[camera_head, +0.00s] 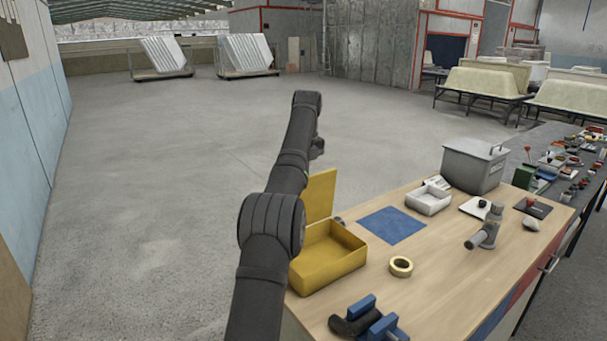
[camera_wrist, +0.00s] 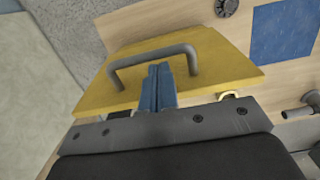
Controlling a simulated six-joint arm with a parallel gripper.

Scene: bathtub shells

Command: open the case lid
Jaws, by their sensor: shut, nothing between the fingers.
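The yellow case (camera_head: 330,265) stands on the near left of the wooden bench in the head view. Its lid (camera_head: 320,195) is raised, standing about upright at the far side of the open box. In the wrist view a yellow panel (camera_wrist: 215,58), seemingly the lid, carries a grey bar handle (camera_wrist: 150,58). My gripper (camera_wrist: 157,72) shows there with its blue fingers shut together and nothing between them. The fingertips are close to the handle, between its two ends; I cannot tell whether they touch it. My gripper is hidden in the head view.
Right of the case lie a blue mat (camera_head: 391,225) and a tape roll (camera_head: 401,267). A blue and black tool (camera_head: 365,318) lies at the near edge. A white tray (camera_head: 428,200), a grey box (camera_head: 474,166) and a grey pipe fitting (camera_head: 485,230) are farther right.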

